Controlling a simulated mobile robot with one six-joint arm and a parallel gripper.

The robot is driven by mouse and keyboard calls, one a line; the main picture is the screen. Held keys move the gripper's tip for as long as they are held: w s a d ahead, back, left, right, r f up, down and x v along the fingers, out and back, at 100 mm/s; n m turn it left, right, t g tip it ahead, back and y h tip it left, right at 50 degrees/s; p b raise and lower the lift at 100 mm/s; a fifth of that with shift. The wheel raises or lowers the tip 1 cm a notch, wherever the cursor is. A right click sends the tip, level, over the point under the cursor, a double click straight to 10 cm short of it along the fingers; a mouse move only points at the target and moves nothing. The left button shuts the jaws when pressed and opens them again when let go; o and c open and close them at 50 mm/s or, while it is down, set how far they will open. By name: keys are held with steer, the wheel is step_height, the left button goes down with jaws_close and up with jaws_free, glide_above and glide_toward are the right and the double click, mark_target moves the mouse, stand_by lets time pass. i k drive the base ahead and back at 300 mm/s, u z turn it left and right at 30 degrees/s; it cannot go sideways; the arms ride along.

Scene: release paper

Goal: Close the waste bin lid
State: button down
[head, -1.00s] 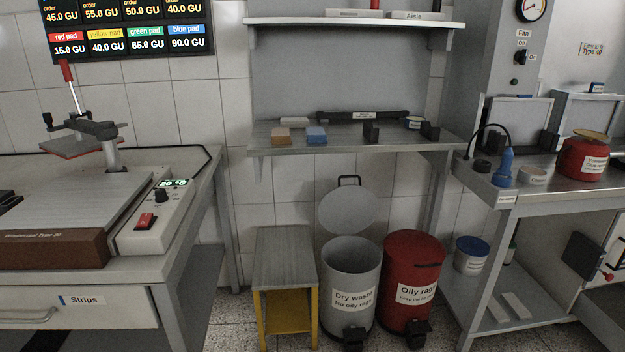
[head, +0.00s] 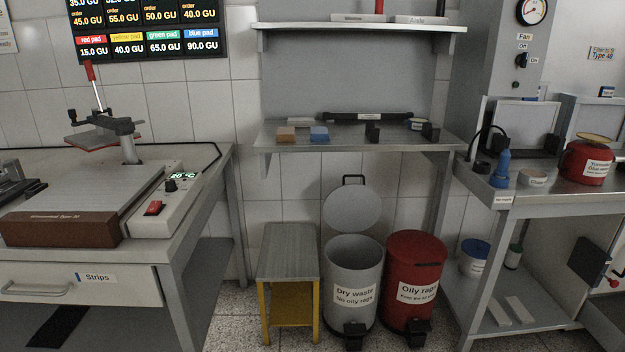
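A grey round waste bin (head: 353,270) labelled "Dry waste, No oily rags" stands on the floor in the middle of the head view. Its grey lid (head: 352,209) is open and stands tilted up behind the rim, with a dark handle (head: 353,180) at the top. A black pedal (head: 354,334) is at its front foot. Beside it on the right, a red bin (head: 414,262) labelled "Oily rags" has its top closed. My gripper is not in the head view.
A grey-topped stool (head: 289,252) with yellow legs stands just left of the grey bin. A shelf (head: 350,136) overhangs behind the bins. A press bench (head: 140,270) is at left, a metal table (head: 540,205) at right. Speckled floor (head: 235,325) is free in front.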

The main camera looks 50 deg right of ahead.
mark_target(350, 208)
steer(key=z, duration=0.4)
steer(key=k, duration=0.2)
steer(key=u, duration=2.25)
steer(key=k, duration=0.45)
steer(key=z, duration=0.55)
steer(key=k, duration=0.9)
steer(key=z, duration=1.1)
steer(key=i, duration=0.95)
steer(key=z, duration=0.4)
